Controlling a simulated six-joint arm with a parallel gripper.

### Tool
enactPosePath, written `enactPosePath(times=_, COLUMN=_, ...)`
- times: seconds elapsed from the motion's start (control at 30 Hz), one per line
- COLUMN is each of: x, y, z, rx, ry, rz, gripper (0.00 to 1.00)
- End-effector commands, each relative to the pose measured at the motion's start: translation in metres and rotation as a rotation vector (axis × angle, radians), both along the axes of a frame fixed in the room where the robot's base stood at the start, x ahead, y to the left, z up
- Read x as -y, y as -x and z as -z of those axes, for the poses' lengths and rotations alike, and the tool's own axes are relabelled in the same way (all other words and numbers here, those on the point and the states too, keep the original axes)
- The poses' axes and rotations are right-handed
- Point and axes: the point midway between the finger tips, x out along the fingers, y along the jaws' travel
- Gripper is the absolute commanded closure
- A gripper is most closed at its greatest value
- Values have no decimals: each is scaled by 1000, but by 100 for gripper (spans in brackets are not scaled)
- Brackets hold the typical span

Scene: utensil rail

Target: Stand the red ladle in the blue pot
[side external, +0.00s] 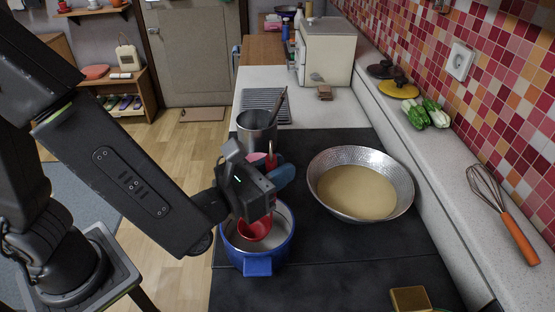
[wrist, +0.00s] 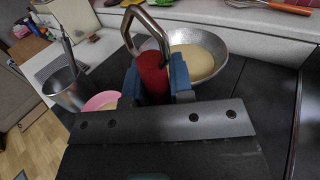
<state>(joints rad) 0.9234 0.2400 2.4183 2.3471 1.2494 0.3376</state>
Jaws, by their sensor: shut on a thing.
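My gripper (side external: 276,176) is above the blue pot (side external: 258,266), at its back side. Its blue fingers are shut on the red handle of the red ladle (side external: 255,231). In the wrist view the ladle's red handle (wrist: 152,76) is between the fingers (wrist: 155,82), with a metal hook loop above it. The ladle looks roughly upright, handle up. Its red bowl shows inside the mouth of the blue pot. Whether the bowl touches the pot's floor cannot be told. My gripper hides the middle of the ladle and part of the pot's rim.
A metal container (side external: 257,128) with a utensil stands behind the pot. A pink item (wrist: 102,101) sits close by. A wide pan (side external: 358,185) with tan contents is to the right. A whisk (side external: 503,213) and green vegetables (side external: 428,114) lie on the right ledge. The front hob is mostly clear.

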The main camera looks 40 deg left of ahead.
Motion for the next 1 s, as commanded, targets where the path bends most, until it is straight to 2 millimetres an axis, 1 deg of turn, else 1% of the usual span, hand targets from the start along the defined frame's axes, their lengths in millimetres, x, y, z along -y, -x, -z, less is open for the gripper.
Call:
enactPosePath(times=0.13, x=0, y=0, z=5, rx=0, ry=-1, rz=0, gripper=100)
enactPosePath(times=0.47, x=0, y=0, z=6, rx=1, ry=0, rz=1, gripper=100)
enactPosePath(times=0.5, x=0, y=0, z=6, rx=1, ry=0, rz=1, gripper=76)
enactPosePath(times=0.7, x=0, y=0, z=5, rx=1, ry=0, rz=0, gripper=57)
enactPosePath(times=0.8, x=0, y=0, z=5, rx=1, ry=0, rz=0, gripper=49)
enactPosePath(times=1.0, x=0, y=0, z=6, rx=0, ry=0, rz=1, gripper=49)
